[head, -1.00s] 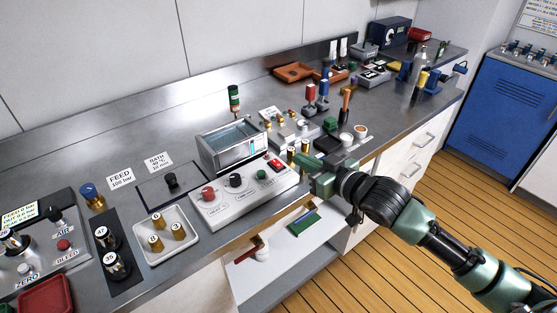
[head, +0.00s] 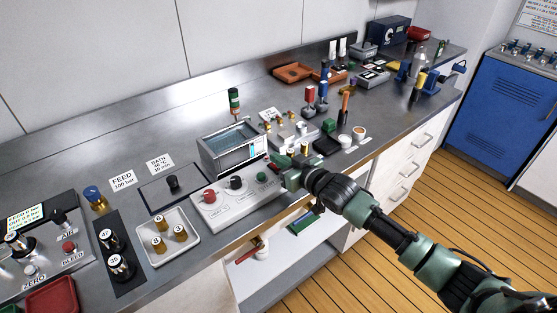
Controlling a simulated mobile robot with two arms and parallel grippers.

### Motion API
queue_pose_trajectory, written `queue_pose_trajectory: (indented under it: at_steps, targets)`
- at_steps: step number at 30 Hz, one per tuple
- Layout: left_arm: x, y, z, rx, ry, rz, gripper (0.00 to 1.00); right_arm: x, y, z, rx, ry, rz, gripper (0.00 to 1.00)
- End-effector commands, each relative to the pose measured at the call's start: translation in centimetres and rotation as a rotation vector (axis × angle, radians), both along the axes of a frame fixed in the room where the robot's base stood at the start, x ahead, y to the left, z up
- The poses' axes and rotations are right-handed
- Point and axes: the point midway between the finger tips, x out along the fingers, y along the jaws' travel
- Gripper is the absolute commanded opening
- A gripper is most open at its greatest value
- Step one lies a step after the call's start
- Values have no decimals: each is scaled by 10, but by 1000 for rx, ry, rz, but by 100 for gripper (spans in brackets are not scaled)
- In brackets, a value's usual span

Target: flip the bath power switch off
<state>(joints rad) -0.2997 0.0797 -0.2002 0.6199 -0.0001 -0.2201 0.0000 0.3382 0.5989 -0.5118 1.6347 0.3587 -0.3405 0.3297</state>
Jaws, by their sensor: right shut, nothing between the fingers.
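The white bath control panel (head: 224,211) lies at the bench's front edge, before the water bath (head: 212,160). It carries a red knob (head: 209,195), a black knob (head: 236,183) and a green button (head: 262,177). The red power switch at its right end is hidden behind my right gripper, so its position cannot be told. My right gripper (head: 277,161) is shut and empty over that end; whether it touches the switch cannot be told. My left gripper is not in view.
A tray with brass-coloured pieces (head: 146,250) stands left of the panel. A grey device (head: 294,136), a dark pad (head: 327,146) and small cups (head: 359,132) stand behind and right of my gripper. An open shelf (head: 283,262) is below the bench edge.

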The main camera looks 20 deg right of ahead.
Motion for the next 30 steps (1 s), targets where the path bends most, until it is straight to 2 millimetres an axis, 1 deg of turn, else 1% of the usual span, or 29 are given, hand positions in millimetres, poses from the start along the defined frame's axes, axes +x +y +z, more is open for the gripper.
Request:
queue_pose_trajectory:
  at_steps: [3,7,15,17,20,21,26,30]
  targets:
    - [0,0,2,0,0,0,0,0,0,-9,0,1,0,0]
    - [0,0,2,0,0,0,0,-1,0,-11,0,-1,1,0]
    - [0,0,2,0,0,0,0,-1,0,-11,-1,0,1,0]
    - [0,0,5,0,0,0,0,0,0,-10,-3,5,1,0]
    - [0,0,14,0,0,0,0,1,1,-8,-11,30,0,0]
    - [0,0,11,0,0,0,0,1,1,-12,-10,31,1,0]
    - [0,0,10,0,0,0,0,0,1,-13,-10,30,1,0]
    - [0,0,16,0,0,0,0,1,1,-6,-10,29,0,0]
